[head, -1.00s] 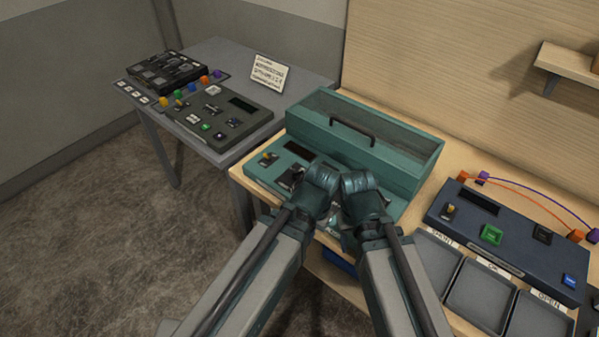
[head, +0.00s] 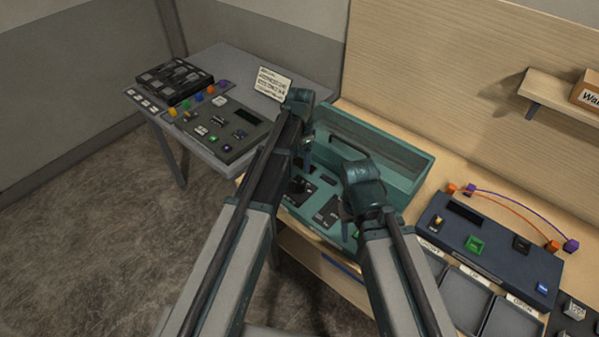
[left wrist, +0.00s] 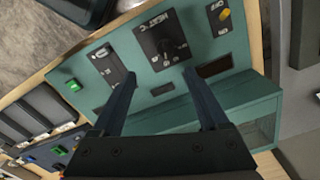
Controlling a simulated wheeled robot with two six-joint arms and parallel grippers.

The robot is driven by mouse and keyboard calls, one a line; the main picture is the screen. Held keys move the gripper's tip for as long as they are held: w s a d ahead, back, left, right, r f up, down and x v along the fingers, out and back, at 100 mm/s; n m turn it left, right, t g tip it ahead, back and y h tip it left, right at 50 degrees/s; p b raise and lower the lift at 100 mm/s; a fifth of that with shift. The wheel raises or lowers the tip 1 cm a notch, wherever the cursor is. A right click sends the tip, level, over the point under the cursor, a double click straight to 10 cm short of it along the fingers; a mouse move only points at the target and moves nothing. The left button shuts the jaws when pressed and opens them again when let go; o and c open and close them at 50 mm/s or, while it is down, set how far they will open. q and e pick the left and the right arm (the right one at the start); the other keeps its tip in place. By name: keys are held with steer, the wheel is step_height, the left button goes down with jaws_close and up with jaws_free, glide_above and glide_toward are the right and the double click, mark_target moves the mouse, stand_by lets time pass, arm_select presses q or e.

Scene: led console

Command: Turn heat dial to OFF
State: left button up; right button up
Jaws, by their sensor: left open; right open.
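The heat dial (left wrist: 166,46) sits on a black plate with white lettering on the teal console (left wrist: 140,62). The dial's setting is too small to read. In the head view the dial's plate (head: 299,188) shows just right of my left arm. My left gripper (left wrist: 160,76) is open and empty, above the console, with its two fingers pointing toward the dial's plate and apart from it. It also shows in the head view (head: 306,158). My right gripper (head: 347,210) is open over the console's right part; its fingers are partly hidden by its wrist.
A slider plate (left wrist: 110,65), a green button (left wrist: 74,85) and a yellow switch (left wrist: 223,14) are near the dial. A raised teal case with a handle (head: 349,146) stands behind. A blue console (head: 490,240) is right; a grey table (head: 215,62) is left.

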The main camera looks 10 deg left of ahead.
mark_target(299, 184)
arm_select(q)
steer(key=shift+w+a+r, duration=0.15)
steer(key=shift+w+a, duration=0.15)
steer(key=shift+w, duration=0.25)
arm_select(e)
steer(key=shift+r, duration=0.2)
steer(key=shift+f, duration=0.15)
arm_select(q)
step_height(299, 184, down, 14)
steer(key=b, duration=1.4)
steer(key=shift+r, duration=0.1)
arm_select(e)
step_height(299, 184, down, 14)
steer(key=shift+r, duration=0.25)
arm_select(q)
steer(key=shift+r, duration=0.1)
jaws_close()
